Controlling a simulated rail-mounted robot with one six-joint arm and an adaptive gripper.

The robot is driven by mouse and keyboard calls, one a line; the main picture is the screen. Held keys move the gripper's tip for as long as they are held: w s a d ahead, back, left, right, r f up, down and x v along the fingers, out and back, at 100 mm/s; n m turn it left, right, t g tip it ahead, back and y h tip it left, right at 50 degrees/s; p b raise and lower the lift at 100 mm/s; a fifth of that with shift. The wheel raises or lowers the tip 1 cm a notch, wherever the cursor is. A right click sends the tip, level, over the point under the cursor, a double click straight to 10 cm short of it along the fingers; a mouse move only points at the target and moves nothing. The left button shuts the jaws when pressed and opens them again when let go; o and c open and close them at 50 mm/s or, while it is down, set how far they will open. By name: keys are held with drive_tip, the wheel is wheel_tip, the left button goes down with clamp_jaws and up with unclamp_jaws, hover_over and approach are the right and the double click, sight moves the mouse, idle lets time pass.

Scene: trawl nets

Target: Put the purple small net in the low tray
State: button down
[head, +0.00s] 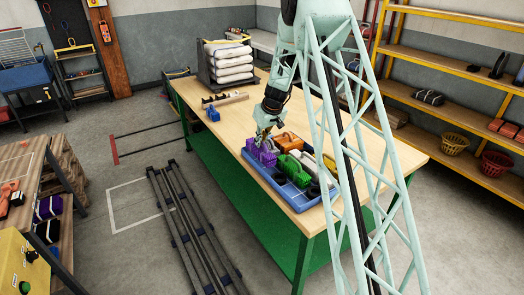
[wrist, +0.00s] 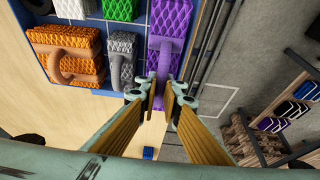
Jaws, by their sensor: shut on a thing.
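The purple small net (head: 262,155) is a textured block with a loop handle. It is at the left back corner of the blue low tray (head: 297,202), and I cannot tell whether it rests on the floor of the tray. My gripper (head: 262,138) is above it. In the wrist view the purple net (wrist: 170,18) is at top centre, and my gripper (wrist: 164,84) is shut on its handle. The tips hide part of the handle. The blue tray (wrist: 88,20) shows beneath the nets there.
The tray also holds orange nets (wrist: 65,42), grey nets (wrist: 121,48) and a green net (head: 289,167). It stands on a wooden-topped green workbench (head: 236,118). A small blue block (head: 213,115) and a stack of white rolls (head: 232,62) are farther back.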

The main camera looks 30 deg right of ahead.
sight(261, 148)
idle(0.3)
drive_tip(key=shift+f, duration=2)
drive_tip(key=shift+f+b, duration=0.15)
drive_tip(key=shift+b, duration=0.25)
drive_tip(key=c, duration=2.8)
unclamp_jaws()
drive_tip(key=shift+r, duration=0.35)
drive_tip(key=shift+p+v, duration=0.45)
drive_tip(key=shift+v, duration=5.4)
drive_tip(key=shift+s, duration=0.1)
